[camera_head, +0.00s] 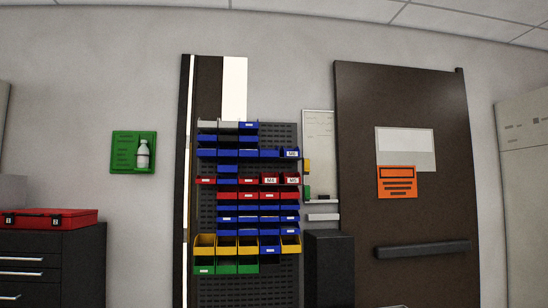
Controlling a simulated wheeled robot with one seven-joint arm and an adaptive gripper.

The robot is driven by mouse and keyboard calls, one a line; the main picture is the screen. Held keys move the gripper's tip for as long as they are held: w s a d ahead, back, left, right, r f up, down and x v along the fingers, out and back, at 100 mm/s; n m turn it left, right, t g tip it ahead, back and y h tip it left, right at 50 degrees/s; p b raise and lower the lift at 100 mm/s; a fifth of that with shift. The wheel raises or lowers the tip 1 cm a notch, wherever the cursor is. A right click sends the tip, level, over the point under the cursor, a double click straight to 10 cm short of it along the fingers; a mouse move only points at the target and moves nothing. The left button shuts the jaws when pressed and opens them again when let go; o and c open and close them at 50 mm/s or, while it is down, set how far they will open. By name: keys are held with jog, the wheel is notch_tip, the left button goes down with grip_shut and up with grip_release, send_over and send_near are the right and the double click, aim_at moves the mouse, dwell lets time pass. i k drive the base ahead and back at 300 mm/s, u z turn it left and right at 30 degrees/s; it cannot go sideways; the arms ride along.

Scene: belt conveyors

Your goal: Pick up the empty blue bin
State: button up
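Several blue bins hang in rows on a dark perforated wall rack (290,283) in the middle of the view. One blue bin (227,153) is in an upper row, and another blue bin (270,249) hangs beside yellow bins (227,246) lower down. From this low angle I see mostly bin fronts, so I cannot tell which blue bin is empty. My gripper is not in view.
Red bins (226,197) and green bins (226,268) share the rack. A dark cabinet (329,270) stands at its right, beside a dark door (430,110). A red case (48,218) lies on a drawer cabinet (60,270) at left. The floor is out of view.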

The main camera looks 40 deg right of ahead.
aim_at(290, 153)
jog(key=u, duration=0.1)
jog(key=i, duration=1.8)
jog(key=z, duration=0.65)
jog(key=i, duration=1.3)
jog(key=z, duration=1.8)
jog(key=i, duration=0.65)
jog(key=z, duration=0.6)
